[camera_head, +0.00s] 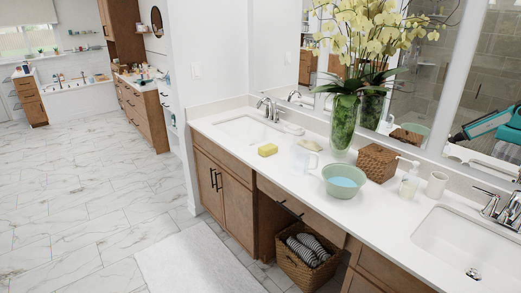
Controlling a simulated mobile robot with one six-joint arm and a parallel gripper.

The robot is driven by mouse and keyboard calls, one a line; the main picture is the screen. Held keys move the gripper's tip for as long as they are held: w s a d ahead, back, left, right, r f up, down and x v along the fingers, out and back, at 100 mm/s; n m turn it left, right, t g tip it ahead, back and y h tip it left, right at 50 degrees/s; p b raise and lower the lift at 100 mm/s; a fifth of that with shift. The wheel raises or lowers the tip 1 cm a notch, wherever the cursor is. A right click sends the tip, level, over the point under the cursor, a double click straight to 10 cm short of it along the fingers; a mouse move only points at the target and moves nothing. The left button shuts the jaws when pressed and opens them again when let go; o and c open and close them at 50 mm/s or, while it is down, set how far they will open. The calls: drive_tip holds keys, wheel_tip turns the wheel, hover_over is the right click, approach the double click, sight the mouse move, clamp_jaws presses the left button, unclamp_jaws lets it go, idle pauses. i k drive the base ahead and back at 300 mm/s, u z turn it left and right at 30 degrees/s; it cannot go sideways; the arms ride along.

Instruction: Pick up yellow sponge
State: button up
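A small yellow sponge (267,150) lies flat on the white countertop (240,158), just in front of the left sink (250,129) and near the counter's front edge. Nothing covers it. My gripper is not directly in view. A teal and dark shape shows in the mirror at the far right, and I cannot tell whether it is part of me.
Right of the sponge stand a clear pitcher (304,157), a green bowl (344,181), a vase with yellow orchids (344,125), a woven box (377,162), a soap dispenser (409,180) and a cup (436,185). A basket (304,264) sits below. The tiled floor at left is clear.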

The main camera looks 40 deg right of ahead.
sight(267, 150)
drive_tip(key=u, duration=0.15)
drive_tip(key=i, duration=1.55)
drive_tip(key=u, duration=0.45)
